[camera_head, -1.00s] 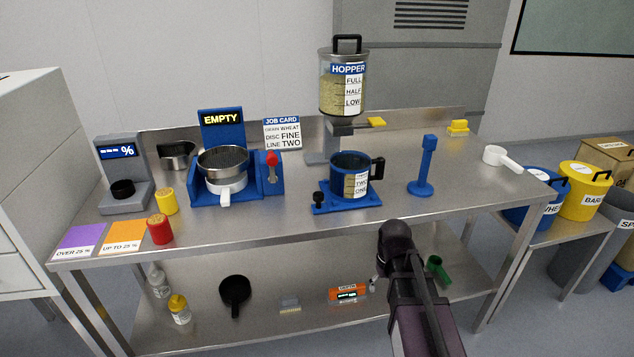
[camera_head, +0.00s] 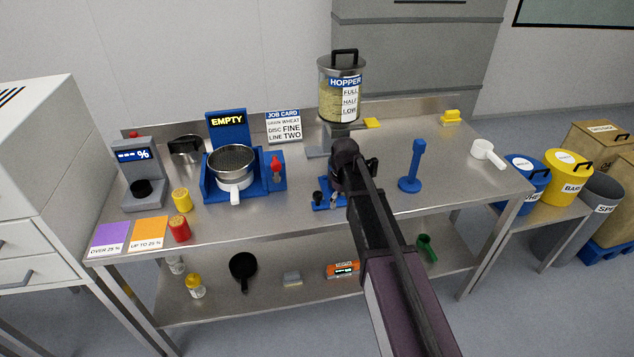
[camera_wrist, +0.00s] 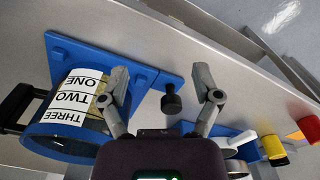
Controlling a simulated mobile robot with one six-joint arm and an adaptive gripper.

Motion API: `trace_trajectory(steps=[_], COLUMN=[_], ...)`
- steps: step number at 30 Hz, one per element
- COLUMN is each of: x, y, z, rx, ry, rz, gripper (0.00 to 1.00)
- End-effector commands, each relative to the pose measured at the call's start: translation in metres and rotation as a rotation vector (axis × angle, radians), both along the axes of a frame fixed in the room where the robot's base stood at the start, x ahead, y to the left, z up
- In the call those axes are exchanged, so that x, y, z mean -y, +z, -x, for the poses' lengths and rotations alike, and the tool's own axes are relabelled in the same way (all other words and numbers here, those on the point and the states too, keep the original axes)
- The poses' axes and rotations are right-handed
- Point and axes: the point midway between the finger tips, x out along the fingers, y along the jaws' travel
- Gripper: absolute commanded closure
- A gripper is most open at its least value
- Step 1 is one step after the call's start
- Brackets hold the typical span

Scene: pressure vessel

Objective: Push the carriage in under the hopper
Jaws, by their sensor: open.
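The carriage (camera_head: 322,206) is a blue plate at the front of the bench, mostly hidden behind my arm in the head view. In the wrist view the carriage (camera_wrist: 70,48) carries a blue cup (camera_wrist: 66,146) with a black handle and a white label reading ONE, TWO, THREE. A black knob (camera_wrist: 171,102) stands at one end of the plate. The hopper (camera_head: 327,96), a clear grain-filled vessel with a black-handled lid, stands behind the carriage. My gripper (camera_wrist: 162,88) is open, its fingers on either side of the knob in the wrist view; contact cannot be told.
A blue stand (camera_head: 411,170) is right of my arm. The white-handled sieve unit (camera_head: 232,170) and its red-knobbed lever (camera_head: 276,168) stand to the left. A yellow tab (camera_head: 373,123) shows beside the hopper.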

Motion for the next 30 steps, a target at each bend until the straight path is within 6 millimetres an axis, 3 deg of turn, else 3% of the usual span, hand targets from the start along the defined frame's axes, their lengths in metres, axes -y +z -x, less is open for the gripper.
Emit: trace_trajectory(steps=[1,12,18,30], x=[-0.009,-0.060,-0.075,-0.079], y=[0.021,0.084,0.098,0.099], z=[-0.011,-0.050,-0.059,-0.060], rx=[0.000,0.000,0.000,0.000], ry=[0.029,0.217,0.274,0.289], rz=[0.000,0.000,0.000,0.000], gripper=[0.19,0.19,0.19,0.19])
